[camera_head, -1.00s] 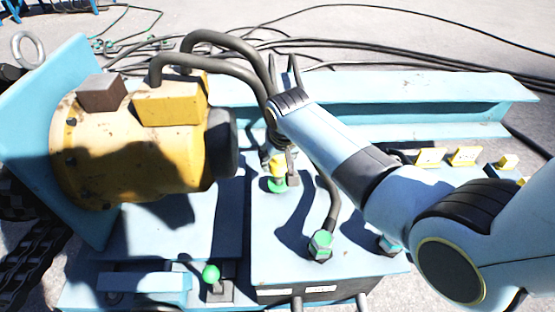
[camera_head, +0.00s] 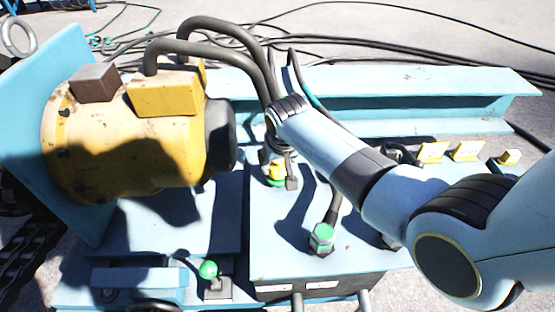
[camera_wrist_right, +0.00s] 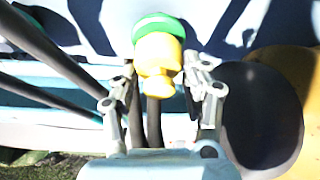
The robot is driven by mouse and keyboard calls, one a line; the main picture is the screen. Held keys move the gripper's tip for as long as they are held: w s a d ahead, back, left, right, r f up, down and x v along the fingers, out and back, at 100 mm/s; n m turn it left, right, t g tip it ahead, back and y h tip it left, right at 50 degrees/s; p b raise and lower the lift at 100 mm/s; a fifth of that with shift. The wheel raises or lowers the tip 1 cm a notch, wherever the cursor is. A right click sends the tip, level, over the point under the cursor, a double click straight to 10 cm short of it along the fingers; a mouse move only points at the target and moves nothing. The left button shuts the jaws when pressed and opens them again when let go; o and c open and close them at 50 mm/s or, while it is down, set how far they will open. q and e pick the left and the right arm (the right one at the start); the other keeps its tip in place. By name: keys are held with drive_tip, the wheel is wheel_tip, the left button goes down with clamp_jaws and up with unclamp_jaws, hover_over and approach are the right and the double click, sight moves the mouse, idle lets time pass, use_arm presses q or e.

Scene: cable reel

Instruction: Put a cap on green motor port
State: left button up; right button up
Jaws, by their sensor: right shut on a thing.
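The yellow cap (camera_head: 277,168) sits at the green motor port (camera_head: 275,182) on top of the pale blue box. In the right wrist view the cap (camera_wrist_right: 158,57) is directly against the green ring of the port (camera_wrist_right: 160,24), in line with it. My right gripper (camera_wrist_right: 163,78) is shut on the cap, with a finger on each side. In the head view the gripper (camera_head: 283,163) is partly hidden behind its own arm and hoses. I cannot tell how deeply the cap is seated. My left gripper is not in view.
A yellow motor (camera_head: 120,150) stands left of the port, with thick grey hoses (camera_head: 215,58) arching over towards it. A green-topped cable connector (camera_head: 321,238) stands in front right. A green knob (camera_head: 208,270) is at front left. Several yellow pieces (camera_head: 467,151) line the right side.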

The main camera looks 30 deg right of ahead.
idle(0.3)
drive_tip(key=shift+f, duration=0.3)
drive_tip(key=o, duration=1.2)
drive_tip(key=shift+r, duration=0.15)
drive_tip(key=v, duration=1.1)
drive_tip(key=shift+s+r, duration=0.25)
drive_tip(key=shift+r, duration=0.05)
